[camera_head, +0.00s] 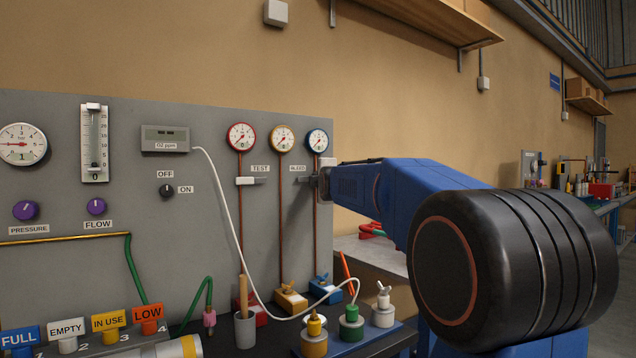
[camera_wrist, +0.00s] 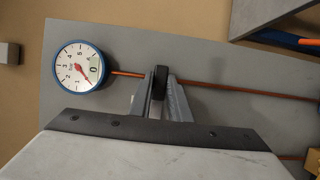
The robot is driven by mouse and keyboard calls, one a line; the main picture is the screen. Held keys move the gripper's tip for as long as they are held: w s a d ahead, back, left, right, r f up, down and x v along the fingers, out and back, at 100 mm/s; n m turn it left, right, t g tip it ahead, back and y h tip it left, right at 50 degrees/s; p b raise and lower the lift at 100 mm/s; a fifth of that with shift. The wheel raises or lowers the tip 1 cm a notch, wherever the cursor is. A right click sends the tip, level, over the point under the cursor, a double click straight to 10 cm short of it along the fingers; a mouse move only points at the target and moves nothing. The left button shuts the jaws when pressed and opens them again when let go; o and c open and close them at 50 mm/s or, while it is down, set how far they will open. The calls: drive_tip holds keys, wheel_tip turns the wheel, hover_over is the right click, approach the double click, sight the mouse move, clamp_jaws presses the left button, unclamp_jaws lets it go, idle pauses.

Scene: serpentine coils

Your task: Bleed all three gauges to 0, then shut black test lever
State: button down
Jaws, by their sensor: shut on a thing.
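Three round gauges hang on the grey panel: red-rimmed (camera_head: 241,137), yellow-rimmed (camera_head: 282,139) and blue-rimmed (camera_head: 317,141). The blue-rimmed gauge also shows in the wrist view (camera_wrist: 78,67), with a "0" readout and its red needle near the low end. The other two needles are too small to read surely. My gripper (camera_head: 322,182) is at the blue gauge's copper pipe, below that gauge. In the wrist view its fingers (camera_wrist: 160,88) are shut on a black lever (camera_wrist: 160,78) across the pipe. A pale lever (camera_head: 246,181) lies horizontal on the red gauge's pipe near the TEST label.
Red, yellow (camera_head: 291,300) and blue (camera_head: 325,290) valve blocks stand at the pipes' feet. In front are yellow, green (camera_head: 351,324) and white capped fittings, a white hose and a grey cup (camera_head: 245,331). My arm fills the right side. A shelf (camera_head: 430,18) hangs above.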

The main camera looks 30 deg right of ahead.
idle(0.5)
drive_tip(key=c, duration=1.6)
unclamp_jaws()
drive_tip(key=shift+c, duration=0.2)
drive_tip(key=shift+s, duration=0.1)
drive_tip(key=v, duration=1.7)
drive_tip(key=shift+s+a, duration=0.1)
drive_tip(key=shift+a, duration=0.05)
